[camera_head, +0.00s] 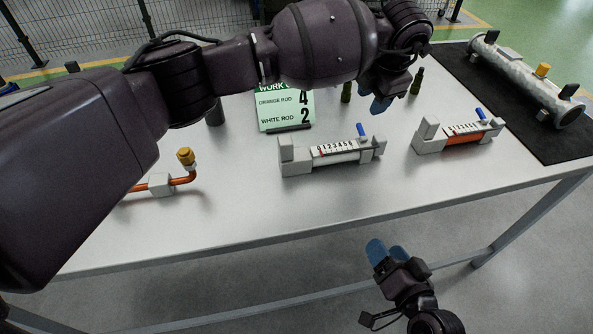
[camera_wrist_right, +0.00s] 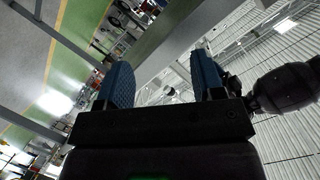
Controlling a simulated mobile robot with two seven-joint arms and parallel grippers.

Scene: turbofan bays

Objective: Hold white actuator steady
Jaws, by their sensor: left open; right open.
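The white actuator (camera_head: 298,155), a grey block fixture with a white rod, a numbered scale and a blue lever, stands on the middle of the table in the head view. My left gripper (camera_head: 376,101) is open above and behind it; its blue fingertips are partly hidden by the arm. My right gripper (camera_head: 388,250) is open and empty in front of the table's front edge, below and apart from the actuator. In the right wrist view its two blue fingers (camera_wrist_right: 162,82) are spread with nothing between them.
An orange-rod actuator (camera_head: 428,138) stands to the right. A work order card (camera_head: 286,108) reads orange rod 4, white rod 2. A copper pipe with a brass fitting (camera_head: 186,158) lies left. A silver cylinder (camera_head: 520,75) rests on a black mat (camera_head: 500,106). The front table surface (camera_head: 250,210) is clear.

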